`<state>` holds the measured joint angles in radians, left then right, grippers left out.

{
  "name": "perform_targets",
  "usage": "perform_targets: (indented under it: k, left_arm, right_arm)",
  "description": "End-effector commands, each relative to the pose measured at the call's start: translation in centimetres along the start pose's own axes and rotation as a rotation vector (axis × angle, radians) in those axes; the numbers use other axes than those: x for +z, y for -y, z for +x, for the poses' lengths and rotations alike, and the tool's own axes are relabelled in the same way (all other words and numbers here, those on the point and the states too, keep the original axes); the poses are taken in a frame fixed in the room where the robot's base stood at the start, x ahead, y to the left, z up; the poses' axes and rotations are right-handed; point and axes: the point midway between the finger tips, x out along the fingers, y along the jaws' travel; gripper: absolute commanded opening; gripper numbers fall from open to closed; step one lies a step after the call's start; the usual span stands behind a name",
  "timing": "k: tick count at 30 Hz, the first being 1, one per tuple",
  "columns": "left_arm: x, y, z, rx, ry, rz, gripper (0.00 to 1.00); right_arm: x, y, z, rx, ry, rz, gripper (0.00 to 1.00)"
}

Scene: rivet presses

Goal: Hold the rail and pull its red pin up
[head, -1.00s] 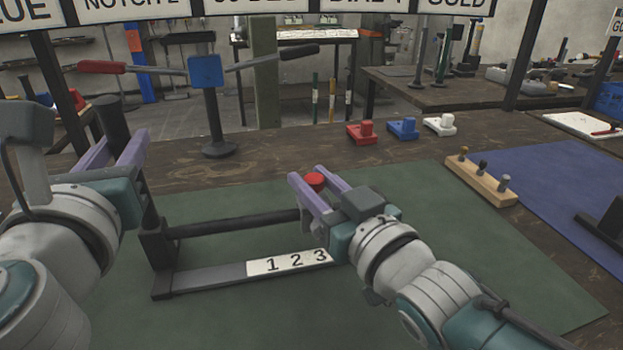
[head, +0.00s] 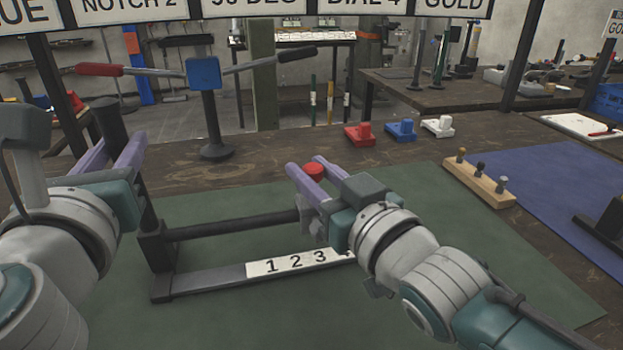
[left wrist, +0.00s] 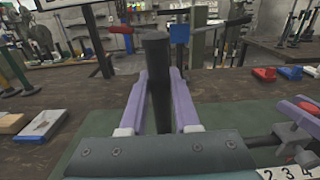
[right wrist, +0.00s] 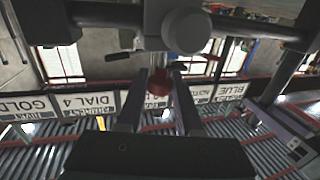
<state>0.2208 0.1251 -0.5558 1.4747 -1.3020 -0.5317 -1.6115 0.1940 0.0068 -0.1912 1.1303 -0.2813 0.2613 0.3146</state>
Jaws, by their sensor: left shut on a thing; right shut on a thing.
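The rail is a dark horizontal bar (head: 235,224) above a flat strip (head: 205,280) numbered 1, 2, 3, with a thick dark upright post (head: 110,118) at its left end. My left gripper (head: 120,147) is shut on this post, which stands between its purple fingers in the left wrist view (left wrist: 157,90). The red pin's round head (head: 314,169) is between the fingers of my right gripper (head: 306,166), which is shut on it; it also shows in the right wrist view (right wrist: 158,84). The pin's lower end and the rail's right end are hidden behind my right gripper.
The rail stands on a green mat (head: 400,190). Behind it is a stand with a blue block (head: 204,72) and two handles. Red (head: 360,134), blue (head: 401,131) and white (head: 438,126) blocks lie at the back. A wooden peg holder (head: 480,179) is at right.

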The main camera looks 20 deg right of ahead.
Motion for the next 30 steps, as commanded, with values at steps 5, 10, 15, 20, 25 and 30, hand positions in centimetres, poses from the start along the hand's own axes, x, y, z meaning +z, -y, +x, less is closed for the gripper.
perform_targets:
  k: [5,10,15,20,25,30]
  left_arm:
    - [0.0,0.1,0.0,-0.001,0.0,0.003,0.0]
    - [0.0,0.1,0.0,-0.001,0.0,0.002,0.0]
    - [0.0,0.0,0.0,-0.001,0.0,0.001,0.0]
    - [0.1,0.0,0.0,0.0,0.001,0.0,0.0]
    - [0.1,0.0,0.0,0.0,0.001,-0.001,0.0]
    - [0.1,0.0,0.0,0.0,0.002,-0.001,0.0]
  right_arm:
    - [-0.3,0.1,0.1,-0.002,-0.007,0.007,0.0]
    - [-0.3,0.1,0.1,-0.002,-0.008,0.007,0.45]
    - [-0.2,0.1,0.1,-0.002,-0.005,0.005,0.64]
    - [-0.2,0.1,0.0,-0.001,-0.004,0.004,0.66]
    - [-0.1,0.1,-0.2,-0.001,-0.003,0.004,0.66]
    - [0.0,0.0,-2.1,-0.001,-0.001,0.004,0.66]
